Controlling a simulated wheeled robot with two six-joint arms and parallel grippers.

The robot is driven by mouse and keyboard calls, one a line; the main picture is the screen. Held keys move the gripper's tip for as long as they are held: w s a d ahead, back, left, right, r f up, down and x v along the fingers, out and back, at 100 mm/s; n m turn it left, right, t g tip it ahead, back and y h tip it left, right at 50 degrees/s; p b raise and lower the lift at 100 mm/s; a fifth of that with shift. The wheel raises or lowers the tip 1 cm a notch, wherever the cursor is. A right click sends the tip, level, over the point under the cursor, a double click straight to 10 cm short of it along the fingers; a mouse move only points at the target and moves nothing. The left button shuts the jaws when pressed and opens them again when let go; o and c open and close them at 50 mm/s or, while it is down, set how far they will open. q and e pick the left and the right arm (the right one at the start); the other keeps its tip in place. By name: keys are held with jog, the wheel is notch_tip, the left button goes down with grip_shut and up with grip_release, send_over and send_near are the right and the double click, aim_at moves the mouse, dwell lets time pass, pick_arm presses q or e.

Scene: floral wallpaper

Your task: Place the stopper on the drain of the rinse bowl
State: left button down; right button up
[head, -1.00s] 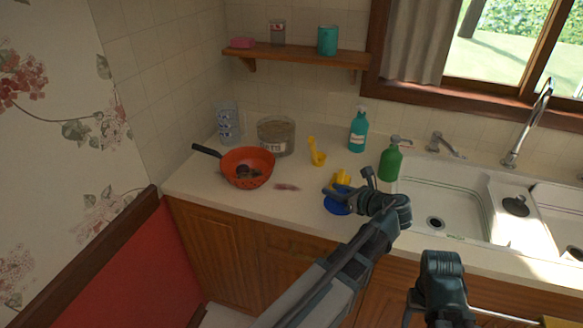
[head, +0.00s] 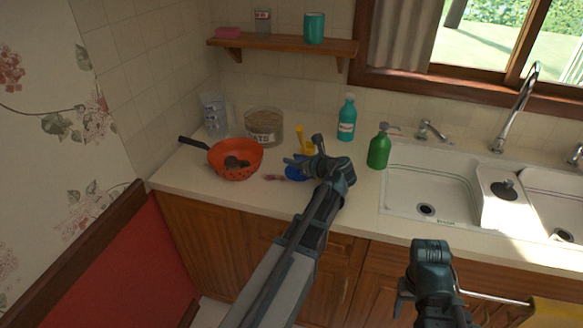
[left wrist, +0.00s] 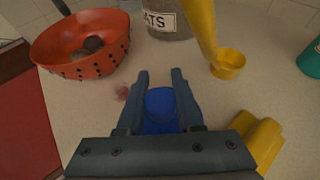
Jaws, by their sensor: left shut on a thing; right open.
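A dark round piece with a knob, which looks like the stopper (head: 505,188), sits on the middle section of the white sink. The left bowl (head: 440,178) has a dark drain (head: 425,209); the right bowl (head: 560,205) has another drain (head: 562,235). I cannot tell which is the rinse bowl. My left gripper (head: 303,164) is shut on a blue round thing (left wrist: 160,112) over the counter, left of the sink. The blue thing is partly hidden in the head view (head: 295,174). My right gripper (head: 405,290) is open, low in front of the cabinets.
A red colander (head: 235,170), a labelled jar (head: 263,137) and a yellow scoop (left wrist: 228,65) stand near my left gripper. Another yellow thing (left wrist: 255,145) lies beside it. A green soap bottle (head: 379,152) and a teal bottle (head: 346,120) stand left of the sink; taps rise behind it.

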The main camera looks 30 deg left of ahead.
pick_arm(q)
jog(key=shift+w+a, duration=0.15)
jog(key=shift+a, duration=0.25)
jog(key=f+b, duration=0.3)
jog(key=shift+a+f+b, duration=0.3)
jog(key=shift+b, duration=0.05)
jog(key=shift+f, duration=0.2)
jog(key=c, duration=0.6)
grip_release()
jog(key=shift+o, duration=0.2)
jog(key=shift+r, duration=0.15)
